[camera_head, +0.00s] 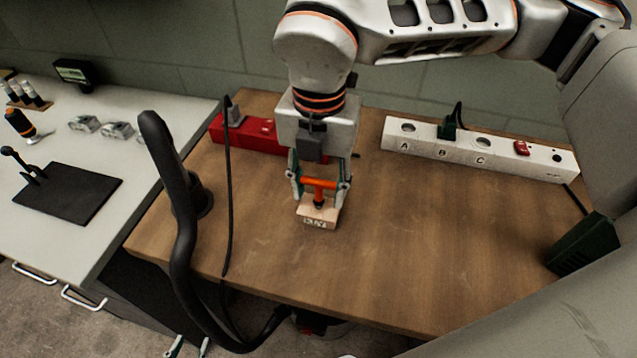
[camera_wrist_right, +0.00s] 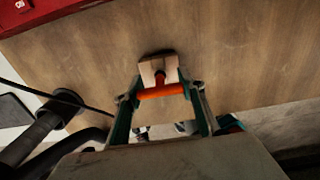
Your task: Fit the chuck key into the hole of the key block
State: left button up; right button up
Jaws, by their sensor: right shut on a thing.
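The chuck key (camera_head: 319,184) has an orange cross handle and a dark shaft pointing down. My right gripper (camera_head: 318,189) is shut on the handle, a finger at each end; the key also shows in the right wrist view (camera_wrist_right: 161,92). The key block (camera_head: 317,222) is a small pale wooden block with dark lettering on its front, standing on the wooden table; it also shows in the wrist view (camera_wrist_right: 149,72). The shaft's lower end is at the block's top. The hole is hidden, so I cannot tell how deep the shaft sits. My left gripper (camera_head: 189,347) is low at the bottom edge, fingertips apart, empty.
A red power strip (camera_head: 240,135) lies behind the right gripper, and a white lettered strip (camera_head: 450,155) lies at the back right. A black curved tube (camera_head: 170,170) and cable stand on the left. The wooden table (camera_head: 420,250) is clear right of the block.

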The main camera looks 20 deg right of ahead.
pick_arm(q)
jog(key=shift+s+f+b, duration=0.15)
jog(key=shift+f+b, duration=0.15)
jog(key=shift+f, duration=0.15)
pick_arm(e)
jog(key=shift+f, duration=0.7)
jog(key=o, duration=1.2)
jog(key=shift+r, duration=0.1)
pick_arm(q)
jog(key=shift+r, duration=0.15)
pick_arm(e)
jog(key=shift+r, duration=0.1)
jog(key=shift+r+p, duration=1.4)
jog(key=shift+r, duration=1.05)
pick_arm(q)
jog(key=r, duration=0.1)
jog(key=w+r, duration=0.1)
jog(key=r, duration=0.2)
jog(key=shift+w, duration=0.3)
jog(key=shift+f, duration=0.15)
pick_arm(e)
jog(key=shift+f, duration=0.1)
